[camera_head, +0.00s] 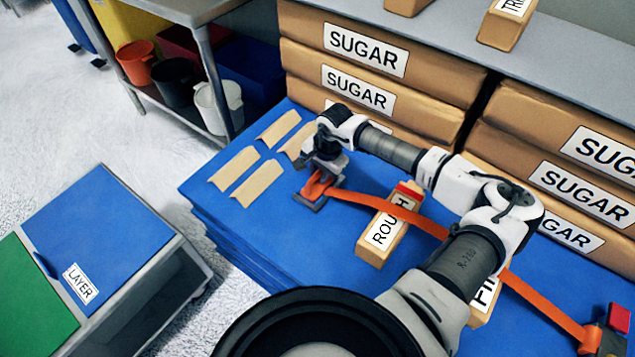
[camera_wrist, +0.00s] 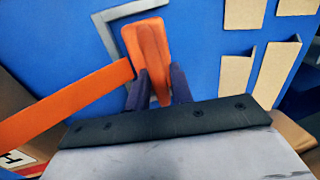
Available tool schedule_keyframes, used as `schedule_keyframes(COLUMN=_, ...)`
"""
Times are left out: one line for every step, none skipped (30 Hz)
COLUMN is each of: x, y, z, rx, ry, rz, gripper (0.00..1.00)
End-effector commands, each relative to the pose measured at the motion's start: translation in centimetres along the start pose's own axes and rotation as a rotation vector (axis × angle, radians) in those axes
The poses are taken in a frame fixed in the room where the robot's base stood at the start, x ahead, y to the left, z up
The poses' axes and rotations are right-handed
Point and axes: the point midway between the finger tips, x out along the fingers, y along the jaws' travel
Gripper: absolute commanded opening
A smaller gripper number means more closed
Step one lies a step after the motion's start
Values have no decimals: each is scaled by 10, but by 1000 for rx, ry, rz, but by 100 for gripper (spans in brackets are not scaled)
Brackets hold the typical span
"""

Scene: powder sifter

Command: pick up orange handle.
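The orange handle (camera_head: 317,188) is at the left part of the blue surface, at the end of a long orange strap. In the wrist view the handle (camera_wrist: 151,45) stands between the two dark fingers of my gripper (camera_wrist: 160,85). The fingers are close together, with orange filling the gap, so my gripper looks shut on the handle. In the head view my gripper (camera_head: 322,172) is at the handle, and the wrist partly hides it. A grey angled frame (camera_wrist: 108,18) lies beside the handle.
The orange strap (camera_head: 365,199) runs right across a box marked ROU (camera_head: 372,250), under my arm, to an orange end piece (camera_head: 590,338). Several tan pieces (camera_head: 258,180) lie left of my gripper. Stacked SUGAR boxes (camera_head: 395,85) stand behind. A LAYER bin (camera_head: 105,235) is at left.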

Motion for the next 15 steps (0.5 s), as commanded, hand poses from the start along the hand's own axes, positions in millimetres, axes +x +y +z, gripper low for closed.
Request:
schedule_keyframes(x=0, y=0, z=0, rx=0, ry=0, rz=0, gripper=16)
schedule_keyframes(x=0, y=0, z=0, rx=0, ry=0, rz=0, gripper=12)
schedule_keyframes(x=0, y=0, z=0, rx=0, ry=0, rz=0, gripper=6)
schedule_keyframes(x=0, y=0, z=0, rx=0, ry=0, rz=0, gripper=2)
schedule_keyframes(x=0, y=0, z=0, rx=0, ry=0, rz=0, gripper=0)
schedule_keyframes(x=0, y=0, z=0, rx=0, ry=0, rz=0, gripper=0)
schedule_keyframes(x=0, y=0, z=0, rx=0, ry=0, rz=0, gripper=0)
schedule_keyframes(x=-1, y=0, z=0, rx=0, ry=0, rz=-1, gripper=0)
schedule_keyframes(x=-1, y=0, z=0, rx=0, ry=0, rz=-1, gripper=0)
schedule_keyframes(x=-1, y=0, z=0, rx=0, ry=0, rz=-1, gripper=0)
schedule_keyframes(x=-1, y=0, z=0, rx=0, ry=0, rz=-1, gripper=0)
schedule_keyframes(x=-1, y=0, z=0, rx=0, ry=0, rz=-1, gripper=0)
schedule_keyframes(x=-1, y=0, z=0, rx=0, ry=0, rz=-1, gripper=0)
schedule_keyframes(x=-1, y=0, z=0, rx=0, ry=0, rz=-1, gripper=0)
schedule_keyframes(x=-2, y=0, z=0, rx=0, ry=1, rz=-1, gripper=0)
